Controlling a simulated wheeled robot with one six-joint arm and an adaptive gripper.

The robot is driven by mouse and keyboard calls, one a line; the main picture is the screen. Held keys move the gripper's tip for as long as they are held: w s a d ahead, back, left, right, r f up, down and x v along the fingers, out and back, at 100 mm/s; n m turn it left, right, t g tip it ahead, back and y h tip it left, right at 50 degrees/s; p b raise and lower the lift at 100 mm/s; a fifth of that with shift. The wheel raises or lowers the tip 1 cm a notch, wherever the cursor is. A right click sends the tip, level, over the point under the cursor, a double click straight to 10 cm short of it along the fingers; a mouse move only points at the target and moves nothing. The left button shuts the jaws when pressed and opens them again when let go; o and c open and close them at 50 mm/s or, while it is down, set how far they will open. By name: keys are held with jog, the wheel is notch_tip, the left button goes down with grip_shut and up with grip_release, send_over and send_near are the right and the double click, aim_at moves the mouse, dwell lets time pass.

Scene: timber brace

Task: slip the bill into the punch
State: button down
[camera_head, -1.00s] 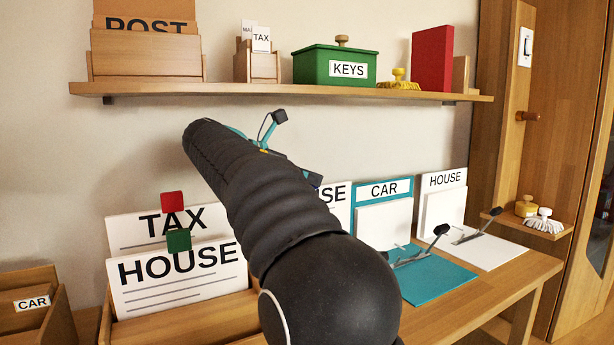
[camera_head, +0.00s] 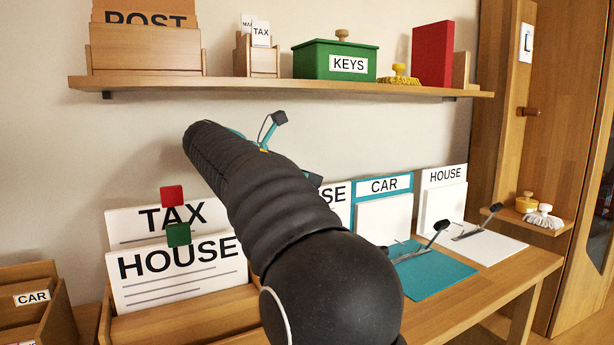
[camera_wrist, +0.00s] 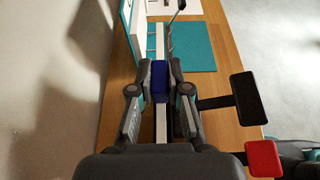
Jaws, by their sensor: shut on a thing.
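In the wrist view my gripper (camera_wrist: 159,88) is shut on a blue block-like tab (camera_wrist: 159,70). A narrow white strip below it, between the fingers, may be part of the bill; most of it is hidden.
TAX (camera_head: 130,240) and HOUSE (camera_head: 130,290) papers with red and green tabs stand in a wooden holder at left. Teal CAR (camera_head: 440,277) and white HOUSE (camera_head: 495,245) lever files lie open on the desk. A loaded shelf (camera_head: 270,86) runs above.

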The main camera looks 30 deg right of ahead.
jog(key=shift+s+f+b, duration=0.1)
jog(key=shift+f+b, duration=0.9)
jog(key=shift+f, duration=2)
jog(key=c, duration=0.6)
grip_release()
jog(key=shift+f, duration=0.1)
notch_tip(320, 180, up, 3)
jog(key=p, duration=0.2)
jog(key=shift+p, duration=0.35)
jog(key=shift+r, duration=2.85)
